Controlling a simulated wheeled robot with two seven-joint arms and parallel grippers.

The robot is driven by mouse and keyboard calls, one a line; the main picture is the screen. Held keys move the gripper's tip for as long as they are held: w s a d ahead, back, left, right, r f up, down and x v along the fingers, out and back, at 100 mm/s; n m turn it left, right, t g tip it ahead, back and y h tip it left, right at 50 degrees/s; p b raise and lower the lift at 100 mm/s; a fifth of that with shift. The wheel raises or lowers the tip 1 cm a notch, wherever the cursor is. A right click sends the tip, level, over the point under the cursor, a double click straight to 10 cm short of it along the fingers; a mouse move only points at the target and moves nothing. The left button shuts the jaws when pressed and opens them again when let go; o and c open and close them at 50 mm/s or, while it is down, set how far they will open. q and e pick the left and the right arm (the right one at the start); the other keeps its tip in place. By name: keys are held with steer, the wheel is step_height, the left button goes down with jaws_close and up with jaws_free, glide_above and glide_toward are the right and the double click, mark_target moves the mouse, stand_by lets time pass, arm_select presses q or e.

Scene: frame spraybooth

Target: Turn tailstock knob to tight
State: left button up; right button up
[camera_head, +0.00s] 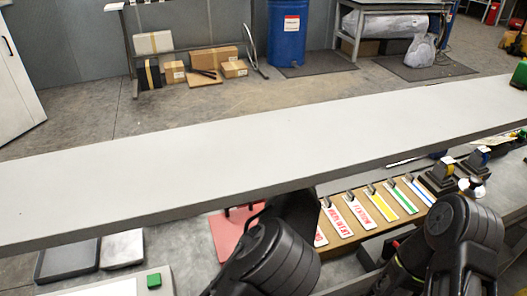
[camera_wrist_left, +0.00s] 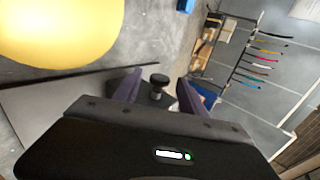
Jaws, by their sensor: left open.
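A small black round knob (camera_wrist_left: 158,80) on a short stem shows in the left wrist view, and it looks like the tailstock knob. My left gripper (camera_wrist_left: 160,77) is open, with one finger on each side of the knob in the picture. I see gaps between the knob and both fingers, and cannot tell how far beyond the fingertips it lies. I see no mark showing its turn. In the head view the knob cannot be made out, and the long grey beam hides part of the area behind my left arm. My right gripper is not visible.
A long grey beam (camera_head: 200,155) crosses the head view above the bench. Coloured label strips (camera_head: 378,203) lie on a brown board beside my arms. A red plate (camera_head: 226,236) lies below the beam. A large yellow rounded object (camera_wrist_left: 55,30) is close in the left wrist view.

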arm_select(q)
jaws_close()
stand_by(0.6)
steer(key=shift+f, duration=0.1)
